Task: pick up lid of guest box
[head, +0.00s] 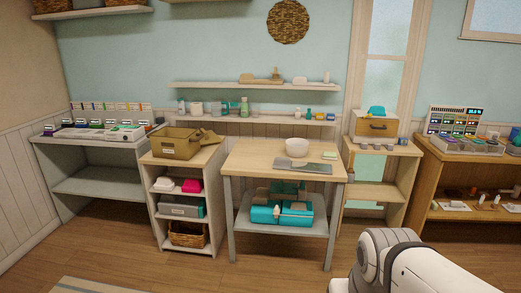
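A tan-brown box (176,144) with a small label on its front stands on top of the narrow shelf unit at centre left. It looks open at the top. A brown piece (211,137) lies just behind and right of it; I cannot tell whether this is a lid or a cloth. A grey box (182,206) with a label sits on a lower shelf of the same unit. No lettering is readable, so I cannot tell which is the guest box. My arm shows at the lower right; my gripper is out of view.
A wooden table (250,160) holds a white bowl (297,147) and grey sheets, with a teal case (282,212) on its lower shelf. Pink and white cloths and a wicker basket (188,234) fill the narrow unit.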

